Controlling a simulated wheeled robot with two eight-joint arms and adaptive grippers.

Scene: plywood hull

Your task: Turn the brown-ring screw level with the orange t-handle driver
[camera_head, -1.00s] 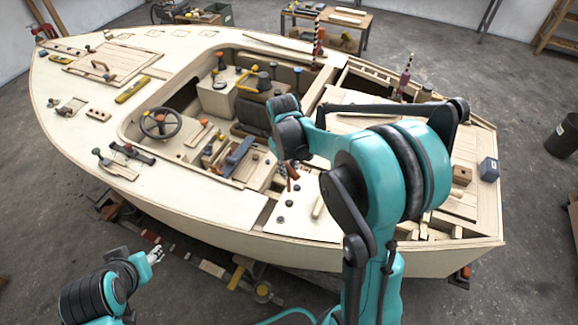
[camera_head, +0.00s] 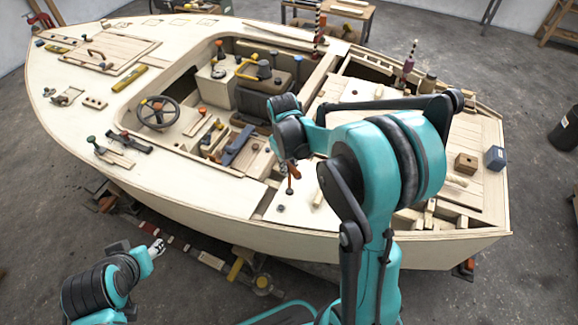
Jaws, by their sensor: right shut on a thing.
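My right gripper (camera_head: 290,164) is shut on the orange t-handle driver (camera_head: 292,172), above the pale side deck panel near the hull's near edge. My wrist and forearm cover much of the gripper. The driver's lower end (camera_head: 289,190) points down toward the panel; I cannot tell whether it touches a screw. A small dark round fitting (camera_head: 280,208) sits on the panel just below it. The brown ring of the screw cannot be made out. My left gripper (camera_head: 157,247) is at lower left, off the hull over the floor, too small to judge.
The plywood hull (camera_head: 225,221) fills the middle. The cockpit with a steering wheel (camera_head: 158,112) lies left of my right arm. A pale wooden block (camera_head: 318,198) is right of the driver. A brown block (camera_head: 466,163) and a blue-grey box (camera_head: 495,158) stand at right.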

